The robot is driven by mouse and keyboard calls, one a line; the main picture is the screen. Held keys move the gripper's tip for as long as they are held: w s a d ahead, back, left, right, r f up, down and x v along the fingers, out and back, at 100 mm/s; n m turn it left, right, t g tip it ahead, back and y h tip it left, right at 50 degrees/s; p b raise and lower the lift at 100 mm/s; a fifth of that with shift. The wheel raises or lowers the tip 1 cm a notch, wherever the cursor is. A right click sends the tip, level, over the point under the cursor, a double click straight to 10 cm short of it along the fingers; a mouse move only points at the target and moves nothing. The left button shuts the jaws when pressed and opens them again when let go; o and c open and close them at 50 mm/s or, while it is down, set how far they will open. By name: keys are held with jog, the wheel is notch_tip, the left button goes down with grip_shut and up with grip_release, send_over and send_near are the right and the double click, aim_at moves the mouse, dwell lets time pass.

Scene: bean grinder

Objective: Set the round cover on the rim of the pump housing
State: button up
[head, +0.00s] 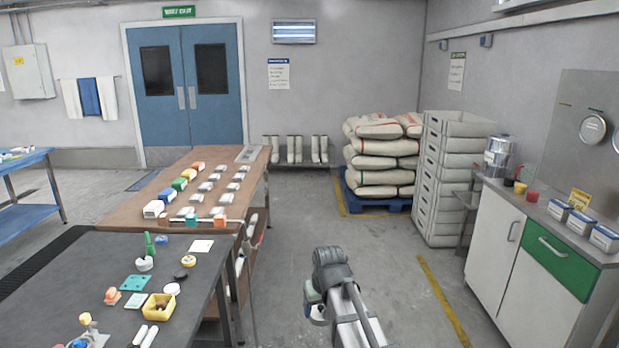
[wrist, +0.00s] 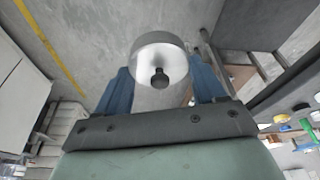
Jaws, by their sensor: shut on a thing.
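In the wrist view my gripper (wrist: 160,82) has its two blue fingers closed on either side of a round pale cover (wrist: 159,48). The cover has a grey rim band and a dark knob at its middle. It is held off the floor, with bare grey floor behind it. In the head view my arm is low at the centre, over the floor to the right of the tables; the fingers and cover cannot be made out there. I cannot tell which thing, if any in view, is the pump housing.
A dark table (head: 85,258) at the lower left bears several small things, including a yellow bin (head: 160,307) and a green bottle (head: 150,244). A brown table (head: 222,164) stands behind it. A white cabinet (head: 494,235) is at the right. Open floor lies between.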

jog(key=s+d+m, duration=0.3)
jog(key=d, duration=1.1)
jog(key=shift+f+h, duration=0.4)
jog(key=shift+f, duration=0.05)
jog(key=shift+w+a, duration=0.1)
jog(key=w+a+r+n, duration=0.1)
jog(key=w+a, duration=0.2)
jog(key=a, duration=0.6)
jog(key=w+a+r+n, duration=0.1)
jog(key=w+a, duration=0.2)
jog(key=a, duration=0.6)
notch_tip(320, 180, up, 7)
jog(key=n+y, duration=0.2)
jog(key=n, duration=0.5)
send_over(76, 340)
jog(key=shift+g, duration=0.3)
jog(key=shift+s+d+f, duration=0.15)
jog(key=shift+f, duration=1.6)
jog(key=shift+s+d+f, duration=0.1)
jog(key=shift+s+f, duration=0.05)
jog(key=shift+f, duration=1.6)
jog(key=shift+f, duration=0.6)
